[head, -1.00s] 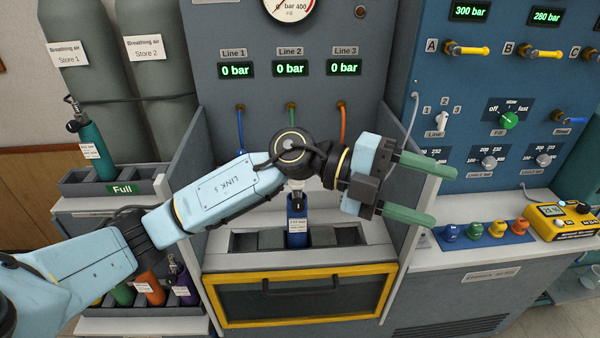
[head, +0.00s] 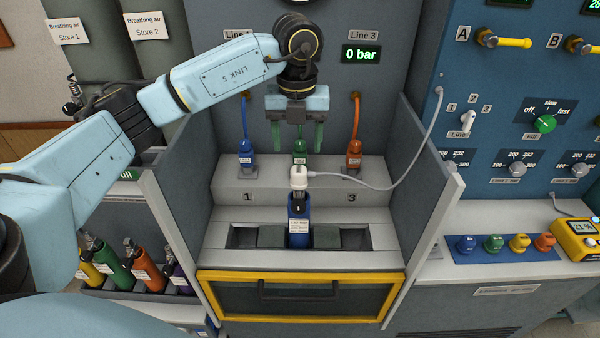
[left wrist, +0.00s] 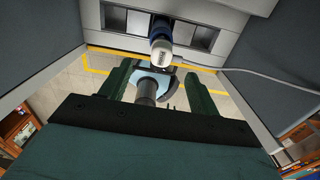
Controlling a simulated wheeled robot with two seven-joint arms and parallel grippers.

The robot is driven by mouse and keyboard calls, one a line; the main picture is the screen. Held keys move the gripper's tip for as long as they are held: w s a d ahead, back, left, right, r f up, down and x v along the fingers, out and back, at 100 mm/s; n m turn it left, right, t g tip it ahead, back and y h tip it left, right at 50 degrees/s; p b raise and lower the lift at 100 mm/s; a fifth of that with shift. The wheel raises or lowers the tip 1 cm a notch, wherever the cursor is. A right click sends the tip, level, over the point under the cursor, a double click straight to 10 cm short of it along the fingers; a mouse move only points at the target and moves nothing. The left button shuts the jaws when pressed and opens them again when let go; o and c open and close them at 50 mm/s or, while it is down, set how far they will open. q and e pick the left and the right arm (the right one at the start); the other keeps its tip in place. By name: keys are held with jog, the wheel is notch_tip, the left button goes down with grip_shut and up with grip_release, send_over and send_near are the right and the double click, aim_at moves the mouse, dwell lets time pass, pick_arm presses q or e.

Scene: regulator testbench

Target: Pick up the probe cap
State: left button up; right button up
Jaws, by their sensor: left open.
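The white probe cap (head: 299,176) sits on top of a small upright blue cylinder (head: 299,222) in the middle of the test bay. A thin white cable runs from the cap to the right-hand panel. My left gripper (head: 297,146) points down, open and empty, with its green fingers above and apart from the cap. In the left wrist view, the cap (left wrist: 162,48) shows beyond the gripper (left wrist: 158,76), not between its fingers. My right gripper is not in view.
Grey side walls (head: 425,180) flank the bay. Blue, green and orange hose connectors (head: 354,158) stand behind the cap. The white cable (head: 385,188) crosses the bay's right side. A yellow-framed drawer door (head: 300,298) is below. Several coloured cylinders (head: 145,270) stand at left.

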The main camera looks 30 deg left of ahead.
aim_at(299, 167)
pick_arm(q)
notch_tip(299, 167, down, 3)
jog(key=shift+w+r, duration=0.15)
jog(key=shift+r, duration=0.05)
jog(key=shift+d+f, duration=0.1)
jog(key=shift+f, duration=0.4)
notch_tip(299, 167, down, 4)
jog(key=shift+r, duration=0.15)
jog(key=shift+f, duration=0.5)
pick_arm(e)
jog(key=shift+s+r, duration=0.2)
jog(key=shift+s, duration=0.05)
pick_arm(q)
jog(key=c, duration=1.2)
jog(key=shift+o, duration=0.2)
notch_tip(299, 167, up, 10)
jog(key=shift+r, duration=0.1)
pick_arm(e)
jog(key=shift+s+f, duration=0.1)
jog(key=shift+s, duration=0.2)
